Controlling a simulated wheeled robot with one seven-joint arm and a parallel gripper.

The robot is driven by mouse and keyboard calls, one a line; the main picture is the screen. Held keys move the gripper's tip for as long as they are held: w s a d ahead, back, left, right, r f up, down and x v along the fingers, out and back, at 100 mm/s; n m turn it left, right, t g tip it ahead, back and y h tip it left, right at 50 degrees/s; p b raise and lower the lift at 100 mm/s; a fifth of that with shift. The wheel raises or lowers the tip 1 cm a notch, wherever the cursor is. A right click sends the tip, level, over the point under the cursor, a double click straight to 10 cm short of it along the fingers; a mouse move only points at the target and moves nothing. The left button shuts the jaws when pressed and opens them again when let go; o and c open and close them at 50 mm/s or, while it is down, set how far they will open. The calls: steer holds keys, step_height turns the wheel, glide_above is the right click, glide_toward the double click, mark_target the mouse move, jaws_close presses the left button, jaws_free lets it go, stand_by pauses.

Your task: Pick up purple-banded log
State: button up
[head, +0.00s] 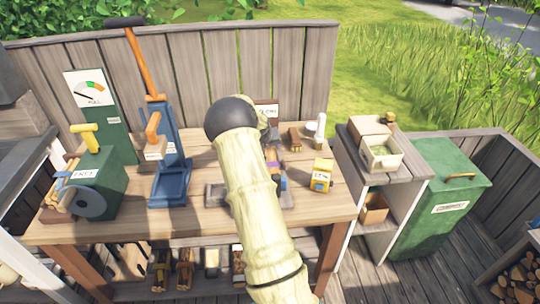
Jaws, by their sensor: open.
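A small purple patch (283,183) shows just right of my arm, low over the workbench. It may be the band of the purple-banded log, but my arm covers most of it and I cannot make out the log's shape. A grey metal piece (215,194) sticks out on both sides of my arm at that spot. My pale, bamboo-like arm with its dark round joint fills the middle of the head view. My gripper is hidden behind the arm, so its distance from the log cannot be seen.
The wooden workbench (335,208) carries a blue lever press (172,182), a green box (98,185) and a yellow box (322,175). Several logs lie on the shelf below. A cubby stand (345,165) and a green bin (440,190) stand right. A fence closes the back.

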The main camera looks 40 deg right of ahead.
mark_target(269, 151)
steer(key=shift+w, duration=0.1)
steer(key=shift+p+x, duration=0.6)
steer(key=shift+x, duration=1.95)
steer(key=shift+a, duration=0.1)
steer(key=c, duration=0.9)
step_height(269, 151, up, 9)
steer(key=shift+w+r+b, duration=0.15)
steer(key=shift+r+b, duration=0.05)
steer(key=shift+b, duration=0.4)
steer(key=shift+r, duration=0.35)
